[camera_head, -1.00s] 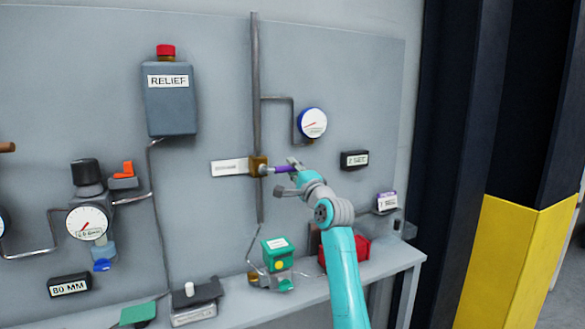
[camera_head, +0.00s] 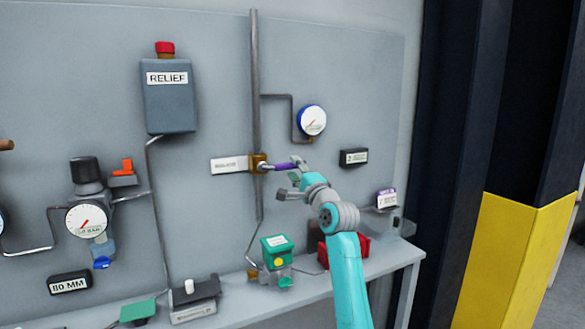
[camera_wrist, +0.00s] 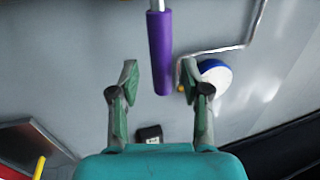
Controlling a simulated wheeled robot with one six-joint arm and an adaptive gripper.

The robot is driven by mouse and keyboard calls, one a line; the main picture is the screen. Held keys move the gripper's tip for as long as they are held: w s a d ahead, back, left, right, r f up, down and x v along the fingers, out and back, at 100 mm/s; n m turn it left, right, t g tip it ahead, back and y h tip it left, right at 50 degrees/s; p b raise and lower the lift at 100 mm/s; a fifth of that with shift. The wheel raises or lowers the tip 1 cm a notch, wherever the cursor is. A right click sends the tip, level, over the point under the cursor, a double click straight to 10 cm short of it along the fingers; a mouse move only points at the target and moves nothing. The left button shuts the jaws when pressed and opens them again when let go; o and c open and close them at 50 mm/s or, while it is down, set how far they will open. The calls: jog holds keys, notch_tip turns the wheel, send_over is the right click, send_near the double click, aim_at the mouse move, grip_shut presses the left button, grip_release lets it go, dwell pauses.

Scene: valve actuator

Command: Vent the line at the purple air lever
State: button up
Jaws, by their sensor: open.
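The purple air lever (camera_head: 284,167) sticks out to the right from a brass valve body (camera_head: 258,163) on the vertical pipe. It lies close to level in the head view. In the wrist view the purple handle (camera_wrist: 159,50) hangs from the top, and its free end lies between my fingertips. My gripper (camera_wrist: 160,82) is open, with a finger on either side and a gap to the handle on both sides. In the head view my gripper (camera_head: 299,168) is at the handle's right end. Whether any part touches the handle cannot be told.
A blue-rimmed gauge (camera_head: 312,120) sits above right of the lever, on a bent pipe. A white label (camera_head: 229,165) is left of the valve. A black tag (camera_head: 354,158) is to the right. A green-topped device (camera_head: 277,250) and a red box (camera_head: 358,247) stand on the shelf below.

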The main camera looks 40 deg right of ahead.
jog(key=v, duration=0.9)
jog(key=shift+s, duration=0.35)
jog(key=shift+a+f, duration=0.15)
jog(key=s+a+f+n+g, duration=0.1)
jog(key=s+a+f+n, duration=0.15)
jog(key=a+f, duration=0.45)
jog(key=s+a+f+n, duration=0.1)
jog(key=s+a+f, duration=0.2)
jog(key=f, duration=0.8)
jog(key=s+a+f+n+g, duration=0.1)
jog(key=s+a+f, duration=0.3)
jog(key=f, duration=0.5)
jog(key=s+a+f+n+g+y, duration=0.15)
jog(key=s+a+f+n, duration=0.35)
jog(key=s+a+f, duration=0.65)
jog(key=s+a+n+y, duration=0.1)
jog(key=s+a+n, duration=0.2)
jog(key=s, duration=0.6)
jog(key=s+a+n+g+y, duration=0.1)
jog(key=s+a+n, duration=0.2)
jog(key=s, duration=0.7)
jog(key=s+a+n+g+y, duration=0.1)
jog(key=s+a+n+y, duration=0.1)
jog(key=s+n, duration=0.3)
jog(key=s+a, duration=0.1)
jog(key=s, duration=0.3)
jog(key=shift+s+r+n, duration=0.2)
jog(key=shift+r+n, duration=0.05)
jog(key=shift+n, duration=0.1)
